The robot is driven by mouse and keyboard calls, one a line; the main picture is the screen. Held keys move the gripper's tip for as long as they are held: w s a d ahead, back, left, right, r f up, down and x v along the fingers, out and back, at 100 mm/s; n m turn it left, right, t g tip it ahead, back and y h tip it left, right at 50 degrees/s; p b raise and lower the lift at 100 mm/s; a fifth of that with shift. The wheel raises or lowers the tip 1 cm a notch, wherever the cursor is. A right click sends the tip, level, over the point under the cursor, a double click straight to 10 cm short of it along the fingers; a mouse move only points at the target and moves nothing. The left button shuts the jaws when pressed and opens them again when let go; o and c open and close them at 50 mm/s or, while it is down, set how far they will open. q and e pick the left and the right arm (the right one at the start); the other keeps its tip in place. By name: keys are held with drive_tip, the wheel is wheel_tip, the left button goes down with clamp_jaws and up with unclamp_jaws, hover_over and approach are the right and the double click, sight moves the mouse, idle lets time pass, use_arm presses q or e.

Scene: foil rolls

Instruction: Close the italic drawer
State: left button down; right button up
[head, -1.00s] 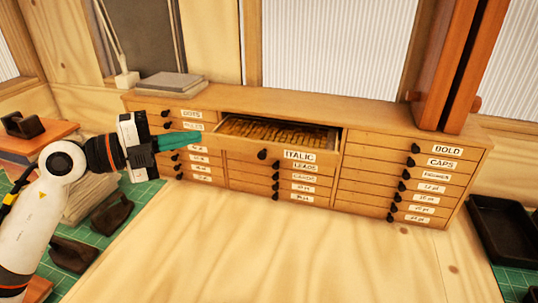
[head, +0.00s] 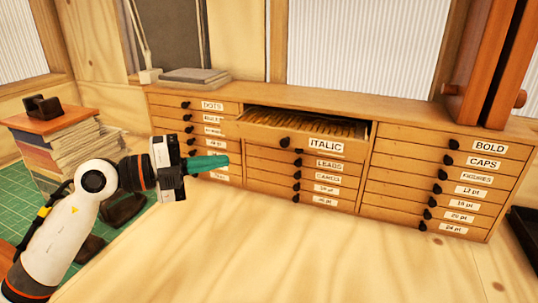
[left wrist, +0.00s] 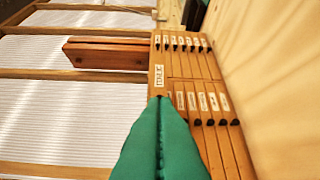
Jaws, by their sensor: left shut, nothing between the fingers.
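The italic drawer (head: 300,142) is the top drawer of the middle column in the wooden cabinet (head: 400,112). It stands pulled out, with small metal type showing inside, a dark knob and an ITALIC label on its front. In the left wrist view the ITALIC label (left wrist: 159,75) shows just beyond the fingertips. My left gripper (head: 226,161) has green fingers, shut and empty. In the head view it is left of and a little below the open drawer's front, apart from it as far as I can tell. My right gripper is not in view.
Other drawers, such as BOLD (head: 450,144), look shut. Grey slabs (head: 195,75) lie on the cabinet top at left. A paper stack (head: 75,150) stands beside my left arm. The wooden tabletop (head: 260,245) before the cabinet is clear. A dark tray (head: 525,235) lies at the right.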

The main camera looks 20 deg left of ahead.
use_arm(q)
drive_tip(key=w+a+p+x, duration=0.1)
drive_tip(key=p+x, duration=0.4)
drive_tip(key=x, duration=0.7)
drive_tip(key=shift+w+a, duration=0.2)
drive_tip(key=shift+w, duration=0.5)
